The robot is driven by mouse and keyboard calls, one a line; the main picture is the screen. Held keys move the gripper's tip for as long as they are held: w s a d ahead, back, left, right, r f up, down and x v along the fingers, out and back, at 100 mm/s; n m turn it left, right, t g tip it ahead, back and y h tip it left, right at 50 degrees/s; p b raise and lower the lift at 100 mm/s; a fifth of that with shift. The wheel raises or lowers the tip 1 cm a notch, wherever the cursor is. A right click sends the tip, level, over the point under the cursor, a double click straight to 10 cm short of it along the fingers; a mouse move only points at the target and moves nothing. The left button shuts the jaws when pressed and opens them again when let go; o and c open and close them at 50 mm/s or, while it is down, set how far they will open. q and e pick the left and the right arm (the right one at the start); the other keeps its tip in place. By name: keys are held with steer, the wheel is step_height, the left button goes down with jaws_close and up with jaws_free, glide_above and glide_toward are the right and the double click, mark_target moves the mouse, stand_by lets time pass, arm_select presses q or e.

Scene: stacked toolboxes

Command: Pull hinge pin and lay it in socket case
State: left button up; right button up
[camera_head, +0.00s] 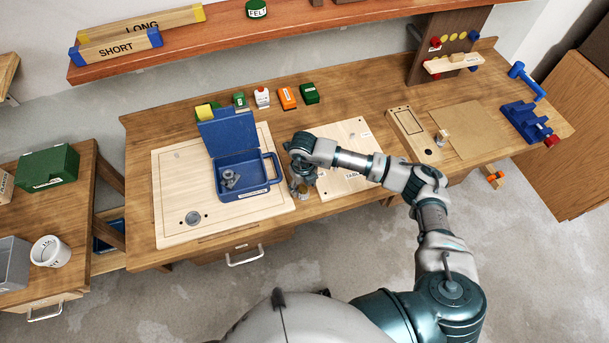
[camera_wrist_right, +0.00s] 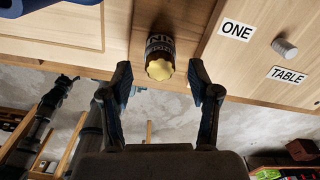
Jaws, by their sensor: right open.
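The blue socket case (camera_head: 262,190) stands on a pale wooden board, its lid (camera_head: 228,132) raised, with grey metal parts (camera_head: 230,178) inside. My right gripper (camera_head: 302,182) points down just right of the case. In the wrist view my right gripper (camera_wrist_right: 160,92) is open, its fingers apart. A dark labelled jar with a gold scalloped end (camera_wrist_right: 160,62) lies in line with the gap; I cannot tell whether the fingers touch it. It also shows below the gripper in the head view (camera_head: 304,191). I cannot make out a hinge pin. My left gripper is out of view.
A pale board (camera_head: 341,184) with labels lies right of the gripper; a ridged grey cylinder (camera_wrist_right: 284,49) stands on it. Several small containers (camera_head: 287,97) line the back. A shelf (camera_head: 200,43) overhangs the bench. The bench's front edge is close to the jar.

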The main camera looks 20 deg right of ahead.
steer(key=shift+a+f, duration=0.1)
steer(key=shift+f, duration=0.5)
steer(key=shift+d, duration=0.25)
steer(key=c, duration=1.1)
steer(key=o, duration=0.5)
jaws_close()
steer(key=shift+a+r, duration=0.1)
